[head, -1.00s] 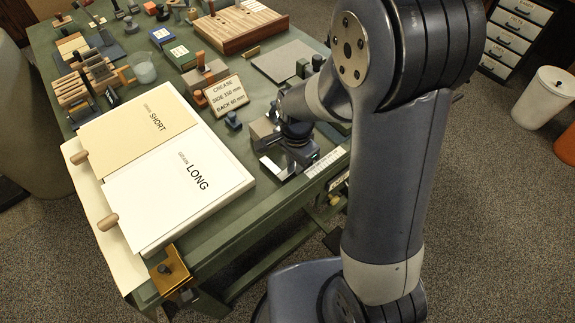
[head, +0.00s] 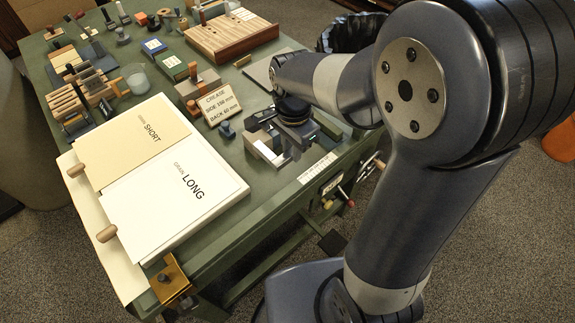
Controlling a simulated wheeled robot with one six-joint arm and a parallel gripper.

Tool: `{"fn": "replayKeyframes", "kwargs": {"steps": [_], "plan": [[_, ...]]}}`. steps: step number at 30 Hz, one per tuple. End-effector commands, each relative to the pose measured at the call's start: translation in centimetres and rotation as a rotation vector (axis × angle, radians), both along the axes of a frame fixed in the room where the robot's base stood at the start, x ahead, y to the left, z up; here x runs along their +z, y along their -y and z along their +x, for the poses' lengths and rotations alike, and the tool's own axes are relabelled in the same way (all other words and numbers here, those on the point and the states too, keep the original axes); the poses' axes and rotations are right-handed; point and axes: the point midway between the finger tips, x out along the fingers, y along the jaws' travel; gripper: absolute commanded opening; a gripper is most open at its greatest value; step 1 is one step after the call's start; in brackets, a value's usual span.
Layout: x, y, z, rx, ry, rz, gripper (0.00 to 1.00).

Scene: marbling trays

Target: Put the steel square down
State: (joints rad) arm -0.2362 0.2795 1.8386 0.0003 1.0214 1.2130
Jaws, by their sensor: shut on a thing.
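My gripper (head: 283,140) is at the right front part of the green bench, below the dark round wrist. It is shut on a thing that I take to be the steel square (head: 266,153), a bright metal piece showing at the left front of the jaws. The wrist and arm hide most of the square and the fingertips. I cannot tell whether the square touches the bench top or hangs just above it.
A board with SHORT and LONG sheets (head: 218,203) lies left of the gripper. A white scale strip (head: 317,168) runs along the bench's right edge. Tools crowd the back left.

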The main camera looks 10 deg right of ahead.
Motion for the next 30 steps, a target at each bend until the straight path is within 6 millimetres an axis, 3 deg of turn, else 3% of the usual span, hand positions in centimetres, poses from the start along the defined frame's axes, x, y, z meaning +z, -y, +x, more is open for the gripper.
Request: {"fn": "replayKeyframes", "kwargs": {"steps": [3,16,30], "plan": [[-2.8,0.0,-0.1,0.000,-0.007,-0.001,0.00],[-8.0,0.0,0.0,0.000,-0.004,-0.001,0.00],[-9.0,0.0,0.0,0.000,-0.001,-0.001,0.00]]}}
